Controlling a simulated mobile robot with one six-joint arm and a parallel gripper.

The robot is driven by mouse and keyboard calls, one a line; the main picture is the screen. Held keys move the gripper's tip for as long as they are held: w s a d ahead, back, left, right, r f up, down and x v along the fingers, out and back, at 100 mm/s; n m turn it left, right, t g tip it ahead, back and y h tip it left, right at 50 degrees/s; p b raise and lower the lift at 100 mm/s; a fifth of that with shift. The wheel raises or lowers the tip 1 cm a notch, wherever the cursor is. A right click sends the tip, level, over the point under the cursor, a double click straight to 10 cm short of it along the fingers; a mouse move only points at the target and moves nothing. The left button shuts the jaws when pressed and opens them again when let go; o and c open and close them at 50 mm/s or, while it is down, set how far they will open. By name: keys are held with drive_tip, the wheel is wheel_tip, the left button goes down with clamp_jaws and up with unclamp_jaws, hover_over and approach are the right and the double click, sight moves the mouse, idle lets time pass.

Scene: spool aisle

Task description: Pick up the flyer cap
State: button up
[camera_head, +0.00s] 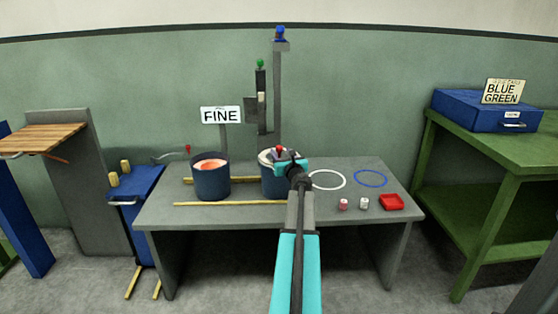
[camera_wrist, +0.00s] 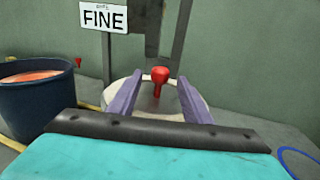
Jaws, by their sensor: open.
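A red knob (camera_wrist: 160,77) stands upright over the pale round top (camera_wrist: 143,92) of the right-hand dark blue can in the wrist view; it looks like the flyer cap, but no label confirms this. The same red knob (camera_head: 279,149) shows in the head view above the right can (camera_head: 270,187). My gripper (camera_wrist: 157,97) is open, with its two purple-grey fingers on either side of the knob in the picture. I cannot tell whether the fingers are level with the knob or short of it. My wrist hides part of the can.
The left can (camera_head: 210,182) holds orange-pink material. A FINE sign (camera_head: 220,115) and a grey post (camera_head: 277,85) stand behind. The grey table (camera_head: 245,216) bears yellow rods, a white ring (camera_head: 327,187), a blue ring (camera_head: 384,185), two small cubes and a red tray (camera_head: 391,208).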

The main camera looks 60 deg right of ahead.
drive_tip(key=shift+w+d, duration=0.4)
drive_tip(key=shift+w, duration=0.05)
idle(0.3)
clamp_jaws()
drive_tip(key=shift+r, duration=0.15)
drive_tip(key=shift+r+p, duration=0.8)
drive_tip(key=shift+r, duration=0.7)
drive_tip(key=shift+s+a+r, duration=0.1)
drive_tip(key=shift+a+r, duration=0.05)
drive_tip(key=shift+r, duration=0.15)
drive_tip(key=w+a+v, duration=0.1)
drive_tip(key=v, duration=0.6)
drive_tip(key=w+a+r+p+v, duration=0.1)
drive_tip(key=v, duration=0.7)
drive_tip(key=shift+a+p, duration=0.3)
drive_tip(key=shift+a, duration=0.1)
